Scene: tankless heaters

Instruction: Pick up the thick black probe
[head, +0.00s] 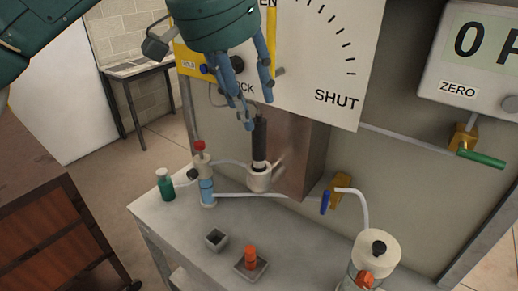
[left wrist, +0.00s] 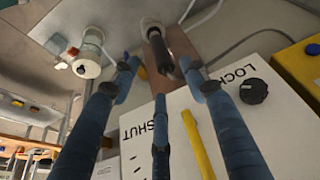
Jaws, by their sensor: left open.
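The thick black probe (head: 259,140) stands upright in a white round holder (head: 259,181) on the grey bench, below the dial panel. My left gripper (head: 257,108) is open and empty, pointing down just above the probe's top. In the left wrist view, the probe (left wrist: 161,52) shows between the spread blue fingertips (left wrist: 158,72), with a gap on each side. I cannot tell whether any finger touches it. My right gripper is in neither view.
A square cup (head: 216,239) and an orange-topped piece (head: 250,256) are at the front. The dial panel (head: 322,60) rises close behind my gripper. A brown post (head: 308,160) stands beside the probe.

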